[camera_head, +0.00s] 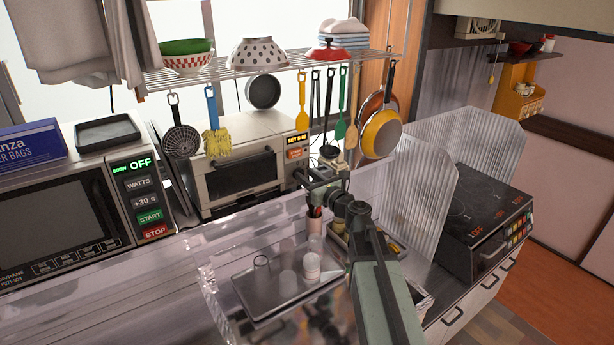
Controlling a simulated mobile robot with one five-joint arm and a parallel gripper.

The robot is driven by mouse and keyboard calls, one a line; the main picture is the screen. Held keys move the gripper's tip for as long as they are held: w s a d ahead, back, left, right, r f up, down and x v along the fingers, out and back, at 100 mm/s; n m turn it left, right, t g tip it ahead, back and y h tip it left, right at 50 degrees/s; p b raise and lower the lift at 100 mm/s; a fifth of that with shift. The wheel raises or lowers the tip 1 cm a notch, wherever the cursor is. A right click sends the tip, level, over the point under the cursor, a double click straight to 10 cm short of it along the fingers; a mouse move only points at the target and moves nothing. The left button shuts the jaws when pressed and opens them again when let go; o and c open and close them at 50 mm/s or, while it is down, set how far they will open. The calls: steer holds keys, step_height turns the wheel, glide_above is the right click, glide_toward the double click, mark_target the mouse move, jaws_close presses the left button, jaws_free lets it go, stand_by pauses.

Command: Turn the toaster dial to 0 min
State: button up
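The toaster (203,184) is a light beige oven with a dark glass door. It stands on the back counter, left of the middle of the view. The right side of its front carries a small lit orange display (297,139), too small to read surely, with an orange-red label (294,153) below it. The dial cannot be made out; my gripper covers the lower part of that panel. My gripper (303,178) is at the end of my green-grey arm, in front of the toaster's lower right front. Contact and finger opening cannot be told.
A wire shelf (225,75) with bowls and hanging utensils is above the toaster. A ladle (329,150) hangs close to my gripper. A microwave (60,215) stands left. A clear-walled sink area with a tray (250,300) lies in front, and a stove (485,215) stands right.

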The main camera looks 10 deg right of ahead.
steer(key=shift+w+a, duration=0.25)
steer(key=shift+w, duration=0.25)
jaws_close()
